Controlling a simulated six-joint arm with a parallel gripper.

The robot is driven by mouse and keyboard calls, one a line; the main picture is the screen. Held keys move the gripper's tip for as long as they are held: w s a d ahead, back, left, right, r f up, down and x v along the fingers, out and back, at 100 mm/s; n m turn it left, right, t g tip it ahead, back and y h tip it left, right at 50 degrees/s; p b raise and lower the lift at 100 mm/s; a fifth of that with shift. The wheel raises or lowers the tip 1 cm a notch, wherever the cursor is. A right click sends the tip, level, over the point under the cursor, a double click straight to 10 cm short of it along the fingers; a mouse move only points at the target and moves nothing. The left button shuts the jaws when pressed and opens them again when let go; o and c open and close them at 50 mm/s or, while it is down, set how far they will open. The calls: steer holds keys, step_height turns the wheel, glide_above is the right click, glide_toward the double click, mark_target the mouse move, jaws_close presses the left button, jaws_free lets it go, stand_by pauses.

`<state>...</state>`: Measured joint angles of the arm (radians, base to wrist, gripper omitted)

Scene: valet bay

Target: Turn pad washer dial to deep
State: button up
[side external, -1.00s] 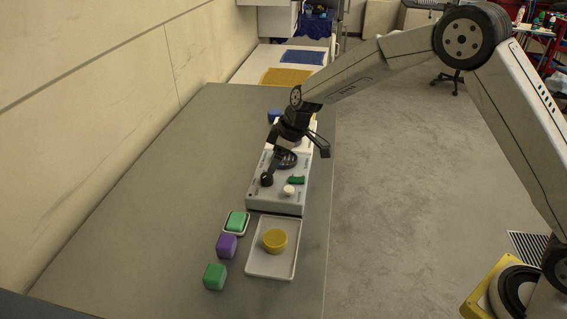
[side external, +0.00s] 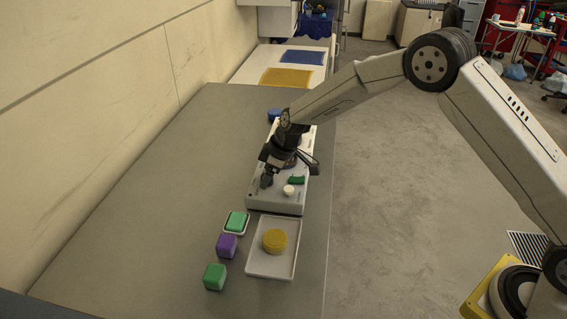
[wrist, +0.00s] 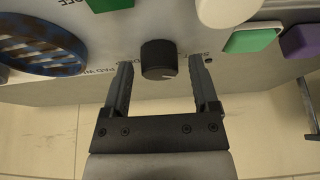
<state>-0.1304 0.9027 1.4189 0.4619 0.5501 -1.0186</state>
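The pad washer dial is a small black round knob (wrist: 159,58) on the grey panel of the machine (side external: 258,200). It also shows in the side view (side external: 266,181), just under my gripper. In the wrist view a pale mark shows on its near edge. My gripper (wrist: 162,66) is open, with one finger on each side of the knob. Narrow gaps show between the fingers and the knob, so it is not clasped. Lettering is printed on the panel around the knob, upside down and partly hidden; I cannot read which setting it points to.
On the panel are a round blue-brown grille (wrist: 38,38), a green block (side external: 297,180) and a white knob (side external: 288,190).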

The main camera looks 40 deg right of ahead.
jaws_close()
steer(key=shift+m+h, duration=0.3)
steer(key=shift+m, duration=0.4)
steer(key=shift+a+m+t+h, duration=0.1)
steer(key=shift+m+t+h, duration=0.25)
steer(key=shift+m, duration=0.9)
steer(key=shift+m+t+h, duration=0.15)
steer(key=shift+m+h, duration=0.3)
steer(key=shift+m, duration=0.8)
steer(key=shift+a+m+h, duration=0.1)
steer(key=shift+m+h, duration=0.45)
steer(key=shift+m, duration=0.95)
steer(key=shift+m+h, duration=0.55)
steer(key=shift+m, duration=0.95)
steer(key=m+h, duration=0.1)
steer(key=m, duration=0.2)
steer(key=m+g+h, duration=0.1)
steer(key=m, duration=0.2)
steer(key=shift+a, duration=0.1)
steer(key=m+g, duration=0.1)
steer(key=m, duration=0.1)
steer(key=m+g+h, duration=0.1)
steer(key=m, duration=0.2)
steer(key=shift+w+m, duration=0.1)
steer(key=shift+m, duration=0.2)
